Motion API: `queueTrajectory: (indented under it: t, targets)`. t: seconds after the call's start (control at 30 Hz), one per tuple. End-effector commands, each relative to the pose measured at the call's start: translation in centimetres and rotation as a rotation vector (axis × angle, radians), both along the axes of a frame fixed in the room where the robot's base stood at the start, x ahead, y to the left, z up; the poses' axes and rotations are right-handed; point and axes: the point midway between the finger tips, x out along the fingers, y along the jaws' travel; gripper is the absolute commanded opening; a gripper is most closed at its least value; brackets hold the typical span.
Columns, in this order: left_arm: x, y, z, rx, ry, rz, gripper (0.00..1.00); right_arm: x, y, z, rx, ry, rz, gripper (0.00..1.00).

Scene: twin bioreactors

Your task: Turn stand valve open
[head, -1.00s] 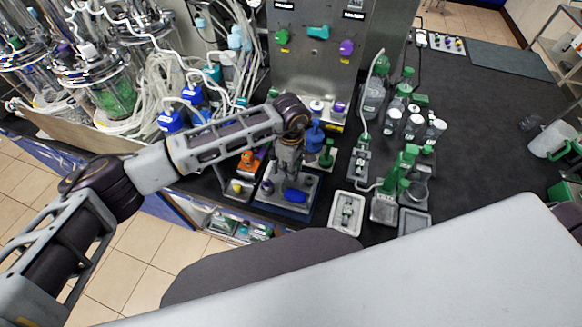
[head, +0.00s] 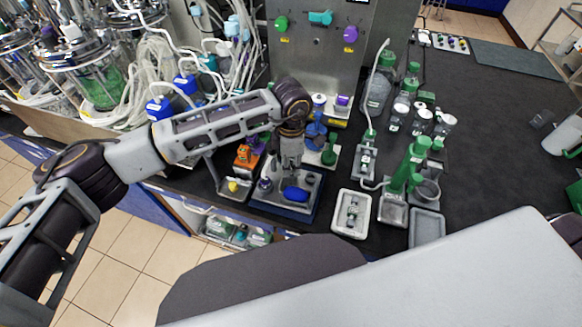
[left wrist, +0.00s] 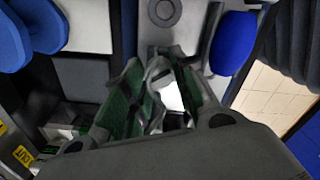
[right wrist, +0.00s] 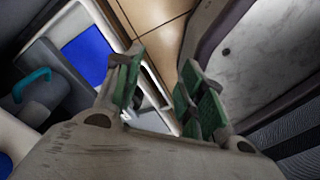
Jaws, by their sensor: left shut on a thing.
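The stand (head: 311,192) has a blue base and a grey plate, with a blue oval part (head: 295,194) at its front. That blue part also shows in the left wrist view (left wrist: 232,42). My left gripper (head: 289,162) points down over the stand, behind the blue part. In the left wrist view my left gripper (left wrist: 163,82) has its green-padded fingers closed around a small pale grey piece, apparently the stand valve. The fingers hide most of it, so its turn angle cannot be told. My right gripper (right wrist: 158,78) is open and empty, seen only in the right wrist view.
A steel cabinet (head: 318,62) with coloured knobs stands behind. A tray with an orange part (head: 246,157) is to the left. A white tray (head: 351,214) and a green-topped device (head: 404,165) are to the right. The dark bench (head: 490,120) is clear farther right.

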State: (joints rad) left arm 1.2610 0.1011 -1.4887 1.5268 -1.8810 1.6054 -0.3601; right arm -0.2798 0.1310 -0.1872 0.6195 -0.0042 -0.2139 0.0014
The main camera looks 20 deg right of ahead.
Motion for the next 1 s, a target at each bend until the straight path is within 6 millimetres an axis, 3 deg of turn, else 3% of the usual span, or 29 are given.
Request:
queueTrajectory:
  t: [0.4, 0.47, 1.0]
  targets:
    - [0.0, -0.1, -0.2, -0.004, -0.003, 0.292, 0.03, 1.2, -1.4, -3.0, -0.017, -0.005, 0.0, 0.4]
    - [0.0, -0.1, -0.1, -0.004, -0.004, 0.336, 0.03, 2.5, -1.4, -2.9, -0.017, -0.022, 0.001, 0.4]
    - [-0.1, -0.1, -0.1, -0.003, -0.004, 0.725, 0.03, 9.6, 3.0, -2.7, 0.027, -0.08, -0.01, 0.4]
